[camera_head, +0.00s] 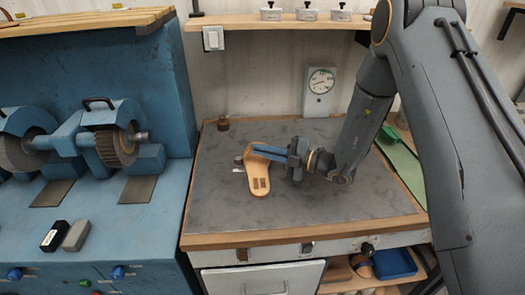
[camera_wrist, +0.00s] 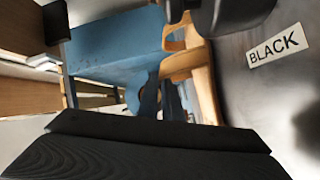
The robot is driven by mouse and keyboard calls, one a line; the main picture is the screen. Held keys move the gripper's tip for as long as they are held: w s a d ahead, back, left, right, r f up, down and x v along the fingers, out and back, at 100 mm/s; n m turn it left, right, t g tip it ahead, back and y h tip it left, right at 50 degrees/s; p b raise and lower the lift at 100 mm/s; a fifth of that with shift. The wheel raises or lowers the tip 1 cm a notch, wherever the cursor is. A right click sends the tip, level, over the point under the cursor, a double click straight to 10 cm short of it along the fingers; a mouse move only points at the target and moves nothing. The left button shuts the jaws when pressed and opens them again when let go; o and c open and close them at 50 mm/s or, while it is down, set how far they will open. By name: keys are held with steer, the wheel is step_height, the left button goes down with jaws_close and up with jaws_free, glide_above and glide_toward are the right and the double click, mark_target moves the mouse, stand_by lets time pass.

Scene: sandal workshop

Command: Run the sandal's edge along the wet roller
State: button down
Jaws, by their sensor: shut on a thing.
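The tan sandal (camera_head: 260,186) is over the grey worktop, with dark slots in its sole. My gripper (camera_head: 268,152) is shut on it, reaching in from the right with blue fingers at its upper end. In the wrist view the sandal (camera_wrist: 205,85) shows as tan, partly cut-out pieces beyond the fingers. A small dark rounded thing (camera_head: 239,160), likely the roller, sits at the sandal's left edge. It appears as a dark round body (camera_wrist: 235,14) close to the sandal in the wrist view. I cannot tell whether they touch. A white label (camera_wrist: 277,45) reads BLACK beside it.
The worktop (camera_head: 330,215) is mostly clear in front and to the right. A small dark pot (camera_head: 223,124) and a dial gauge (camera_head: 319,91) stand at the back. A blue machine with grinding wheels (camera_head: 115,147) stands on the left. A shelf (camera_head: 280,21) runs above.

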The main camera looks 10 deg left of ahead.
steer(key=shift+w+a, duration=0.25)
steer(key=shift+w, duration=0.55)
steer(key=shift+w+d, duration=0.2)
steer(key=shift+d, duration=0.15)
stand_by(0.5)
steer(key=shift+a, duration=0.25)
stand_by(1.5)
steer(key=shift+w+a+b, duration=0.35)
steer(key=shift+w+b, duration=0.1)
steer(key=shift+w, duration=0.4)
stand_by(0.9)
steer(key=shift+w+a, duration=0.2)
steer(key=shift+w, duration=0.1)
steer(key=shift+w+a+b, duration=0.15)
steer(key=shift+w+b, duration=0.1)
steer(key=shift+b, duration=0.05)
steer(key=shift+w+a+b, duration=0.25)
steer(key=shift+w+b, duration=0.1)
steer(key=shift+w, duration=0.3)
steer(key=shift+w+a+b, duration=0.25)
steer(key=shift+w+b, duration=0.05)
steer(key=shift+w, duration=0.35)
stand_by(0.5)
steer(key=shift+w+r, duration=0.2)
steer(key=shift+w, duration=0.15)
